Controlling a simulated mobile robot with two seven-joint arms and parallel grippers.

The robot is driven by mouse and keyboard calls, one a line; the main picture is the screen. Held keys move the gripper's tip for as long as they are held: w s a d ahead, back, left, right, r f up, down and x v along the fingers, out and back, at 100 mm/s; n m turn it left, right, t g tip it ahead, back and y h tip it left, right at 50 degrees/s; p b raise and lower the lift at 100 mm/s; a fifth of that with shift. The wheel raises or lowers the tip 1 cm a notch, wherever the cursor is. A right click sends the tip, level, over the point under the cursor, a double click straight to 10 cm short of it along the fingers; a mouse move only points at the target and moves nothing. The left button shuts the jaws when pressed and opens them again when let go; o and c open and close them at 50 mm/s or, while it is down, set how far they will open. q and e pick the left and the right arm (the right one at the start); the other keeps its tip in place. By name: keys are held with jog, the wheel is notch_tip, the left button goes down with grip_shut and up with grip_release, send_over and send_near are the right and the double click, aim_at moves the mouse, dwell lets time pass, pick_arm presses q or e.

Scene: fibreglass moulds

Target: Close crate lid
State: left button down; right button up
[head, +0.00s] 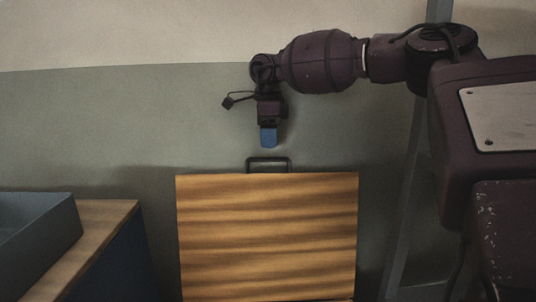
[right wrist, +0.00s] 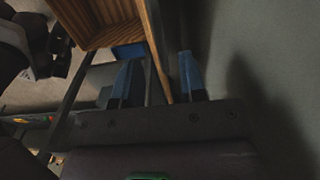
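The wooden crate lid (head: 267,240) stands raised, its striped face towards me in the head view, with a dark handle (head: 268,160) on its top edge. The wooden crate's inside (right wrist: 95,18) shows at the top left there. My left gripper is not in view.
A wall stands close behind the lid. At the left of the head view, a grey-blue tray (head: 45,243) rests on a wood-topped bench (head: 108,215). A grey upright post (head: 408,190) stands right of the lid.

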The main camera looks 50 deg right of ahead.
jog(key=shift+f, duration=2.05)
grip_shut()
